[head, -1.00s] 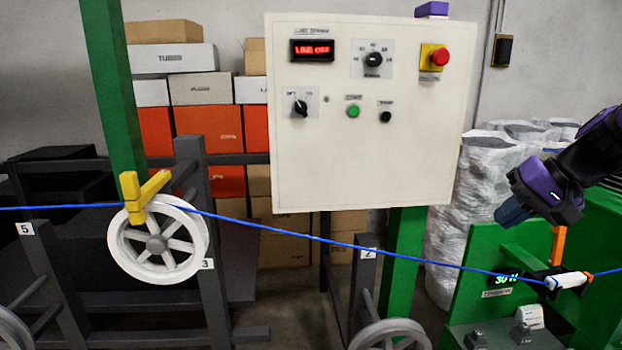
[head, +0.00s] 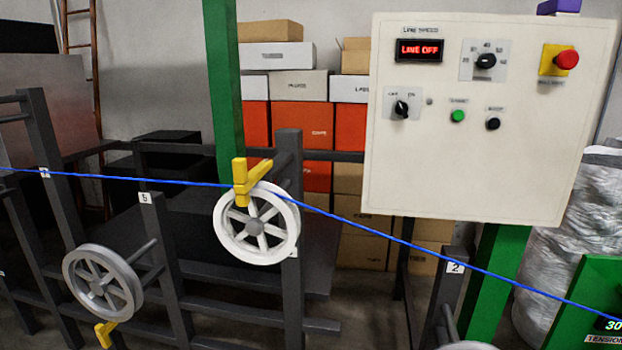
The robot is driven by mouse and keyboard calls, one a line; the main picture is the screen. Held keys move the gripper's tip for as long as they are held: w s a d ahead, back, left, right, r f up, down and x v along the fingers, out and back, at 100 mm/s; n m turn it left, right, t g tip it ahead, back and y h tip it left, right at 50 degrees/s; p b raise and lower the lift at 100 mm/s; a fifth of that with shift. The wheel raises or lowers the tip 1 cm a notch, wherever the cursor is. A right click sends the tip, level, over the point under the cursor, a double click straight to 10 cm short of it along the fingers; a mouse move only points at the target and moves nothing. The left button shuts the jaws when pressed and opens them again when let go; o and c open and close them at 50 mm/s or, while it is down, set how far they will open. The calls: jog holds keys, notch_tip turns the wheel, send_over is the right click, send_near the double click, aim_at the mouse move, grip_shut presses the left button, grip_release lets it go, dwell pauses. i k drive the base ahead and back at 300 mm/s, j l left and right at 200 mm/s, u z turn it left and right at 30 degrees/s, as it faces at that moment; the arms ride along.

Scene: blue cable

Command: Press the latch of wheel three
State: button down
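A white spoked wheel (head: 224,245) stands on a dark post left of centre in the head view. The earlier head frame shows a 3 on the tag beside it; now that tag is mostly hidden by the rim. A yellow latch (head: 240,176) sits at the wheel's top, with one upright bar and one arm slanting up to the right. The blue cable (head: 420,251) passes the wheel's top at the latch and slopes down to the right; I cannot tell if it lies in the groove. My gripper is out of view.
A grey wheel (head: 78,262) with a yellow latch (head: 104,335) hanging below it is at lower left. A control panel (head: 450,175) reading LINE OFF stands at right. A green post (head: 222,80) rises behind the white wheel. Boxes (head: 302,130) are stacked behind.

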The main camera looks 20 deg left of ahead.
aim_at(244, 181)
jog(key=u, duration=1.3)
jog(key=l, duration=0.2)
jog(key=k+u, duration=0.05)
